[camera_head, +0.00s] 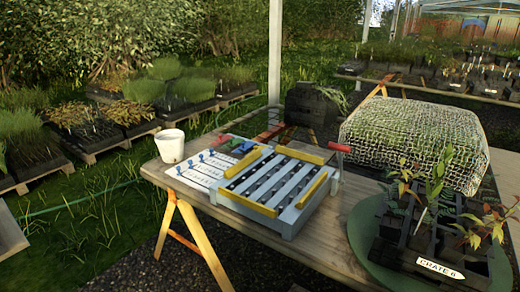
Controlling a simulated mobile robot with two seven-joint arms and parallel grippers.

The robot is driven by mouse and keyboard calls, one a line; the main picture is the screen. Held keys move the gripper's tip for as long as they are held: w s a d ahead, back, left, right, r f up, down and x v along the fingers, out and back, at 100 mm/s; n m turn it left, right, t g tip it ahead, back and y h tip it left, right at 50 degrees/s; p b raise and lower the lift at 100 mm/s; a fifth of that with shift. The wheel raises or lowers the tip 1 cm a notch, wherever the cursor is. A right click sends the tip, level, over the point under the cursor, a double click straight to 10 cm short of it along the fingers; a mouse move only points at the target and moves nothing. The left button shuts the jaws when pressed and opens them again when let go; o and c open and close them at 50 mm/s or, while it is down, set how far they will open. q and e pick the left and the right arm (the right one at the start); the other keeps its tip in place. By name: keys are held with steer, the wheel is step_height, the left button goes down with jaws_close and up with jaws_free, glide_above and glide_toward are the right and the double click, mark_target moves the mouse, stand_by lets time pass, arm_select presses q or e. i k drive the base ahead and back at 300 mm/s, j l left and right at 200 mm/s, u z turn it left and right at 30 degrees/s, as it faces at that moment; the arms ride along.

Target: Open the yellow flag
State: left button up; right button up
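A pale grey-blue slatted box (268,185) stands on the wooden table. It carries several yellow bars: one along its front left edge (246,203), one at its right (312,189), one at the back (300,154) and one at the back left (247,164). I cannot tell which of these, if any, is the yellow flag. A white panel (200,174) with small blue pieces lies beside the box on the left. Red, green and blue pieces (240,146) sit behind it. Neither of my grippers is in view.
A white cup (170,145) stands at the table's (305,250) left end. At the right are a dark plant crate (400,246) labelled "CRATE 6" on a green round mat (364,217) and a net-covered block (418,140). Plant trays on pallets stand in the grass at left.

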mark_target(261, 147)
steer(key=z, duration=0.3)
steer(key=i+j+z, duration=0.1)
steer(key=j+z, duration=0.15)
steer(key=z, duration=0.2)
steer(key=i+j+z, duration=0.1)
steer(key=j+z, duration=0.15)
steer(key=z, duration=0.2)
steer(key=j+z, duration=0.35)
steer(key=j, duration=0.4)
steer(key=j+z, duration=0.1)
steer(key=j, duration=0.7)
steer(key=i, duration=0.05)
